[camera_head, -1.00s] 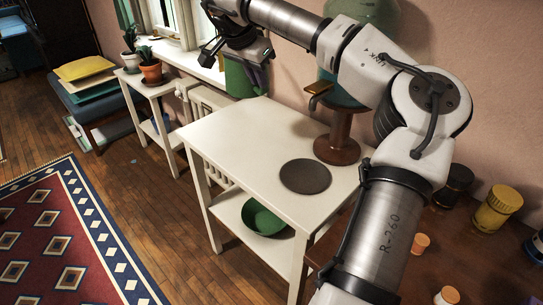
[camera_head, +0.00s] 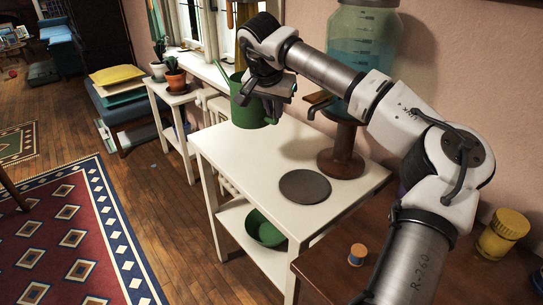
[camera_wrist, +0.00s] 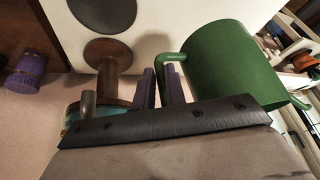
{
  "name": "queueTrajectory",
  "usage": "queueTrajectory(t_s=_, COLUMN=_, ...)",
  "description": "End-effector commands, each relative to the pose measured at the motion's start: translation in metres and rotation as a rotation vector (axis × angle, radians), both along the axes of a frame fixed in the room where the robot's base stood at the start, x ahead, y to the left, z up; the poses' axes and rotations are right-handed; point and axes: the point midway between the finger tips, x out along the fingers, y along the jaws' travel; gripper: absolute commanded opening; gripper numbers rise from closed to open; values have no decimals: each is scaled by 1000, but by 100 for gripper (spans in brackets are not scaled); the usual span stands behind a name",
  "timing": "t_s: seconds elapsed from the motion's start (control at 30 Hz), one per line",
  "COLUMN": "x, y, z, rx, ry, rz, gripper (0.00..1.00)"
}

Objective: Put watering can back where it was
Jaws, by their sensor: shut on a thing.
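The green watering can (camera_head: 250,112) is at the far left corner of the white side table (camera_head: 245,152). My gripper (camera_head: 262,98) is shut on its handle. In the wrist view the can (camera_wrist: 232,68) looks upright relative to the table, and my purple fingers (camera_wrist: 162,88) close around its bent green handle. I cannot tell whether the can's base touches the tabletop or hangs just above or past its edge. A dark round mat (camera_head: 305,186) lies bare on the table.
A water dispenser (camera_head: 360,45) on a wooden stand (camera_head: 341,150) stands at the table's back right. A green bowl (camera_head: 264,228) sits on the lower shelf. Potted plants (camera_head: 175,78) stand on a small stand at left. The table's front left is clear.

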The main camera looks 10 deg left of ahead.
Motion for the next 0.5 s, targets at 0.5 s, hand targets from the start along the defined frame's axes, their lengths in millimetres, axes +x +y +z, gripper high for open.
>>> queueTrajectory(t_s=0.5, x=0, y=0, z=-96, rx=2, ry=-2, rz=-1, gripper=0)
